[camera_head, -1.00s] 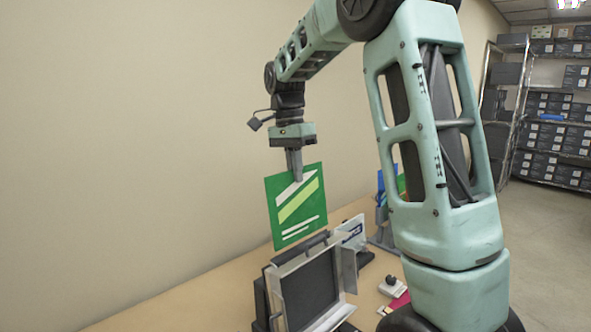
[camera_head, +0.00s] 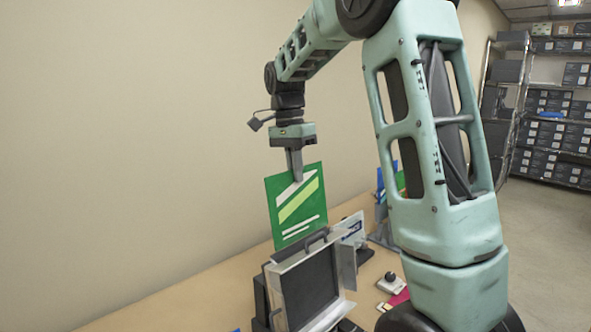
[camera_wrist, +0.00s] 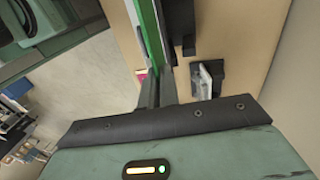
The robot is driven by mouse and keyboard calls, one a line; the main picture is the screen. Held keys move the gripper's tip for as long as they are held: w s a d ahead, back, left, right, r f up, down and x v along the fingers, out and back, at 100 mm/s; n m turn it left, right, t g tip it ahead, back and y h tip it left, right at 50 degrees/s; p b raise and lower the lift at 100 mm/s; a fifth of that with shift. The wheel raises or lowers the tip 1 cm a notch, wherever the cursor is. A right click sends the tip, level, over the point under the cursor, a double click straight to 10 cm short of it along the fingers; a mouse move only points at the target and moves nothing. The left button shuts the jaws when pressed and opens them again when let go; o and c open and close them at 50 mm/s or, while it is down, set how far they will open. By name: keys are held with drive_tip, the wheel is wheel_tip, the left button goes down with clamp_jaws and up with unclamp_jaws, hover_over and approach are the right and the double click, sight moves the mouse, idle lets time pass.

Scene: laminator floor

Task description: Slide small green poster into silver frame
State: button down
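A green poster (camera_head: 290,218) with white and light green stripes hangs upright from my gripper (camera_head: 296,178), whose fingers are shut on its top edge. The silver frame (camera_head: 345,275) with a dark panel stands tilted on the table below. The poster's lower edge is at the height of the frame's top edge and passes behind it in the head view; whether they touch I cannot tell. In the wrist view the poster (camera_wrist: 149,30) shows edge-on beyond my fingers (camera_wrist: 157,85), and the frame is hard to make out.
The table's left part (camera_head: 190,300) is clear. Shelves with boxes (camera_head: 550,110) stand far off.

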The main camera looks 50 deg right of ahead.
sight(304, 237)
drive_tip(key=shift+s+f+b, duration=0.1)
drive_tip(key=shift+f+b, duration=0.2)
drive_tip(key=shift+f, duration=0.7)
drive_tip(key=shift+s+f+b, duration=0.15)
drive_tip(key=shift+f+b, duration=0.2)
drive_tip(key=shift+b, duration=0.05)
drive_tip(key=shift+f, duration=0.1)
drive_tip(key=shift+s+a+f+b, duration=0.1)
drive_tip(key=shift+s+f+b, duration=0.2)
drive_tip(key=shift+f+b, duration=1.15)
drive_tip(key=shift+s+d+f+b, duration=0.1)
drive_tip(key=shift+s+f+b, duration=0.5)
drive_tip(key=shift+f, duration=1.5)
drive_tip(key=shift+s+a+f+b, duration=0.1)
drive_tip(key=shift+f+b, duration=1.3)
drive_tip(key=shift+f, duration=0.35)
